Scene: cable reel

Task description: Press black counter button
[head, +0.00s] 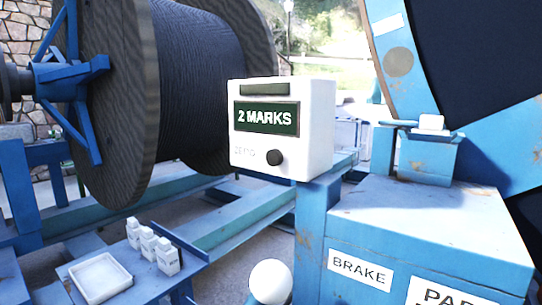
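The white counter box (313,130) is mounted on a blue post in the middle of the head view. Its dark green display (266,118) reads "2 MARKS". The round black counter button (274,158) is on the lower right of its front face, beside faint lettering that looks like "ZERO". Nothing covers the button. My gripper is not in view.
A wooden cable reel (200,80) stands behind left. At lower left are a white tray (100,278) and several small white blocks (148,243). A white ball knob (270,282) stands below the counter. A blue cabinet (420,225) labelled "BRAKE" is at right.

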